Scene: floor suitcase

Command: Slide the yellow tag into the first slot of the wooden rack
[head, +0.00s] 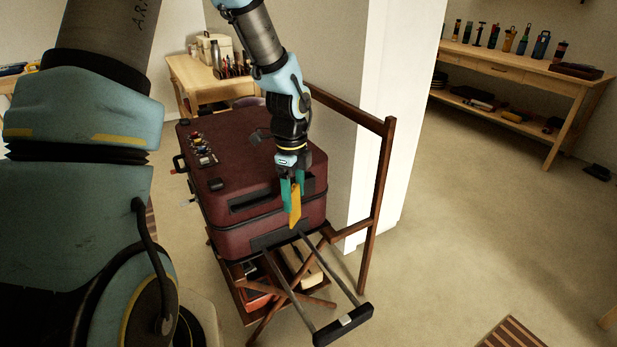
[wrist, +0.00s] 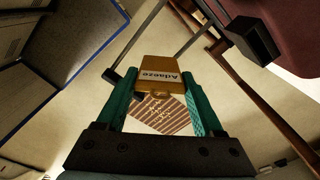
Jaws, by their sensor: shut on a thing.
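My gripper (head: 293,188) has two teal fingers, shut on the yellow tag (head: 295,208). It holds the tag hanging down in front of the dark red suitcase, above the pulled-out handle rods. In the wrist view the tag (wrist: 158,72) sits between the fingertips, with the name "Adaeze" upside down. A wooden folding rack (head: 377,190) stands under the suitcase, with a tall frame to the right. A slatted wooden piece (head: 515,335) lies at the bottom right of the head view. I cannot make out a first slot on either wooden thing.
The suitcase (head: 240,182) has small items (head: 203,150) on top. Its handle grip (head: 343,325) sticks out toward the front. A white wall edge (head: 390,110) stands behind the rack. A workbench (head: 530,75) with tools is at the back right.

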